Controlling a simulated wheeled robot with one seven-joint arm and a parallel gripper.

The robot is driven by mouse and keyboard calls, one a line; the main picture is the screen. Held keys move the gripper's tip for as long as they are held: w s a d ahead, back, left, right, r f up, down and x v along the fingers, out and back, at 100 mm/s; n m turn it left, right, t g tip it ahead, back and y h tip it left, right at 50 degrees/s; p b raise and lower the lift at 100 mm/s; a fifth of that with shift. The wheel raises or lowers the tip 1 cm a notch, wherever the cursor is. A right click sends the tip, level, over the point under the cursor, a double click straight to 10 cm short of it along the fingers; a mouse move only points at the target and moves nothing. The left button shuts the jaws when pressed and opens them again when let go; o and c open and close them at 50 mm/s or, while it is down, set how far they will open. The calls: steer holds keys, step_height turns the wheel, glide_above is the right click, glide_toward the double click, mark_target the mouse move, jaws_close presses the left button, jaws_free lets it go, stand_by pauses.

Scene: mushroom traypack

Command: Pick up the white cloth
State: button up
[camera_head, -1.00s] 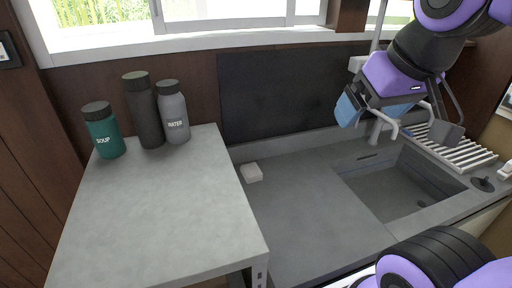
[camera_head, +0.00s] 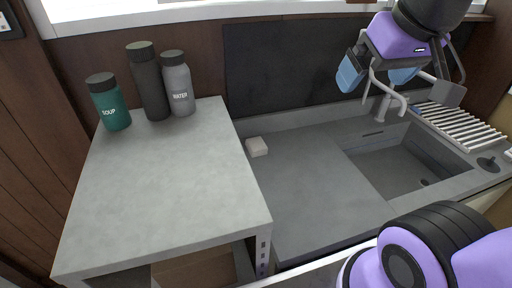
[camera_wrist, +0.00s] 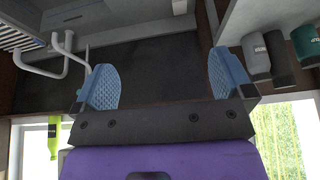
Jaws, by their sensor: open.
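A small white folded block (camera_head: 257,147), which looks like the white cloth, lies on the grey counter beside the raised table, near the back wall. My gripper (camera_head: 376,80) is at the upper right in the head view, above the sink's back edge and well to the right of the white block. In the wrist view my gripper (camera_wrist: 164,86) shows its two blue fingers spread wide with nothing between them.
A raised grey table (camera_head: 170,190) stands left, holding a teal bottle (camera_head: 110,104), a black bottle (camera_head: 149,84) and a grey bottle (camera_head: 177,85). The sink (camera_head: 395,165), faucet (camera_head: 383,100) and slatted rack (camera_head: 458,125) are at right. The counter's middle is clear.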

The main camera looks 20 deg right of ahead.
steer(key=w+a+g, duration=0.1)
steer(key=w, duration=1.1)
steer(key=g, duration=0.4)
glide_above(255, 142)
steer(key=shift+n, duration=0.3)
steer(key=f, duration=2.5)
steer(key=w+f, duration=0.1)
steer(key=f, duration=1.2)
steer(key=shift+f, duration=0.35)
steer(key=shift+s+f, duration=0.2)
steer(key=shift+f, duration=1.2)
steer(key=shift+s+f, duration=0.2)
steer(key=shift+f, duration=1.15)
steer(key=c, duration=1.1)
steer(key=shift+r, duration=0.15)
